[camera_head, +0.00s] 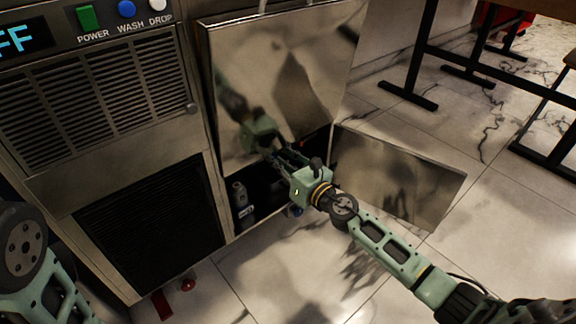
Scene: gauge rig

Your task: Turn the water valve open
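My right gripper (282,156) reaches in from the lower right, its fingers at the top of the dark opening under the shiny steel panel (275,75). The fingers are small and dark against the opening, so I cannot tell whether they are open or shut. No water valve can be made out clearly; my gripper and the shadow hide part of the opening. A grey bottle (241,197) stands inside, left of the gripper. My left arm shows only in part at the lower left; its gripper is out of view.
An open metal door (395,178) stands right of the opening, close to my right arm. The machine's grilles and buttons are at the left. Small red pieces (162,304) lie low by the machine's base. Table legs (408,95) stand at the upper right. The tiled floor in front is clear.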

